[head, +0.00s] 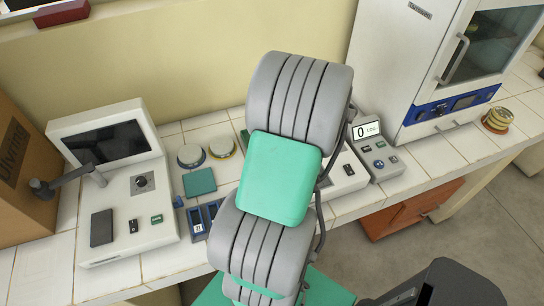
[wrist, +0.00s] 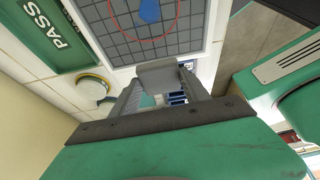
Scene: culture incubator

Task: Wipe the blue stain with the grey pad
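The blue stain (wrist: 150,11) is a blue patch inside a red ring on a dark grey gridded panel (wrist: 118,30), at the top of the wrist view. In the head view my arm covers the middle of the bench, hiding the gripper, pad and stain.
A green PASS sign (wrist: 60,38) and a round yellow-rimmed container (wrist: 92,88) are near the panel. The white tiled bench (head: 45,272) holds a screen instrument (head: 128,205), a teal square (head: 200,182), a LOG display (head: 367,130) and a large incubator (head: 405,65).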

